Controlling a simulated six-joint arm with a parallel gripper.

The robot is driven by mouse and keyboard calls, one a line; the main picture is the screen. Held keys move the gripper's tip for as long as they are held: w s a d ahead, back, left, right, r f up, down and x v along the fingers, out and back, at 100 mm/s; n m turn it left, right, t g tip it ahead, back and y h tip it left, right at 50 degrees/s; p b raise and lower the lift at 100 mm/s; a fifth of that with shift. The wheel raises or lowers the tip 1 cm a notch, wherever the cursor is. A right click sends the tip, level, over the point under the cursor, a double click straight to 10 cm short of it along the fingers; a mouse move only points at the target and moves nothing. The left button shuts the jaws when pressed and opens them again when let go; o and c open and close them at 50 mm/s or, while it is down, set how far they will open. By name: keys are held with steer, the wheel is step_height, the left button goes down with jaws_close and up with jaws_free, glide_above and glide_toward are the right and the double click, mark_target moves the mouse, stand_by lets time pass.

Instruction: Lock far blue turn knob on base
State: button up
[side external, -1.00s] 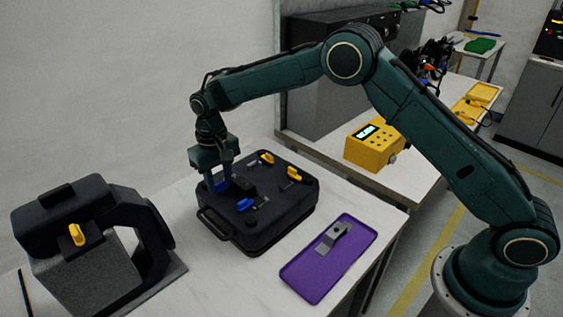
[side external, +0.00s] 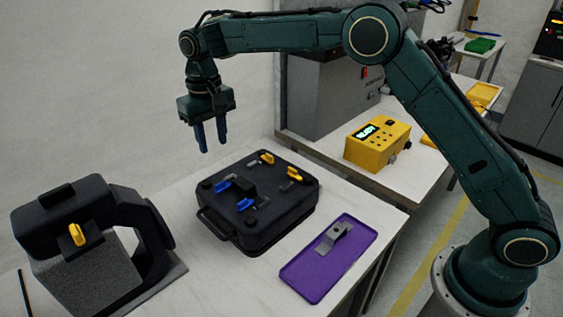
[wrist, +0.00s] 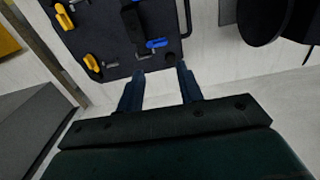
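The base (side external: 262,232) is a black case with a carry handle, lying on the white table. The far blue turn knob (side external: 222,185) sits at the case's wall side; in the wrist view it is the blue knob (wrist: 157,43) closest to my fingers. A grey metal piece lies close to it; whether the two are engaged is too small to tell. A second blue knob (side external: 244,204) is nearer the front. My gripper (side external: 214,148) is raised above and behind the case, apart from the knobs. Its two fingers, also in the wrist view (wrist: 160,75), are spread and empty.
Two yellow knobs (side external: 267,158) (side external: 294,174) are on the case's right side. A black fixture with a grey block (side external: 90,270) stands left. A purple tray (side external: 305,282) with a metal bracket lies right. A yellow box (side external: 376,145) is behind.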

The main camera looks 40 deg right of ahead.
steer(key=shift+r, duration=0.95)
